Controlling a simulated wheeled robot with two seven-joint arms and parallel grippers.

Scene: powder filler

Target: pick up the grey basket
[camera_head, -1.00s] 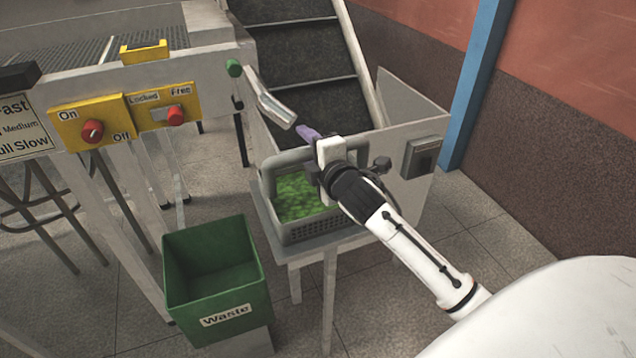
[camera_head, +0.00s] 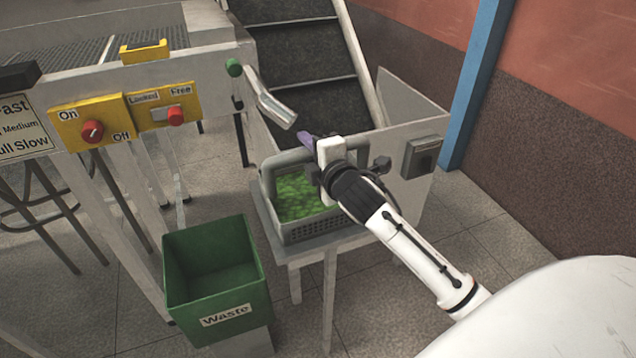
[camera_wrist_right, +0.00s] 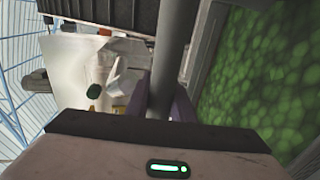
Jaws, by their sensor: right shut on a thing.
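The grey basket (camera_head: 325,226) stands on a small grey table below the conveyor. Green pieces (camera_head: 298,196) lie inside it, and its grey handle (camera_head: 290,157) arches over them. My right gripper (camera_head: 314,150) comes in from the right and is shut on the handle. In the right wrist view the handle (camera_wrist_right: 174,50) runs between the two purple fingers (camera_wrist_right: 162,102), with the green contents (camera_wrist_right: 262,85) to the right. The far part of the handle is hidden behind my gripper. My left gripper is not in view.
A green waste bin (camera_head: 215,270) stands to the left of the table (camera_head: 330,246). A grey panel (camera_head: 415,165) stands close on the right. Open floor lies at right.

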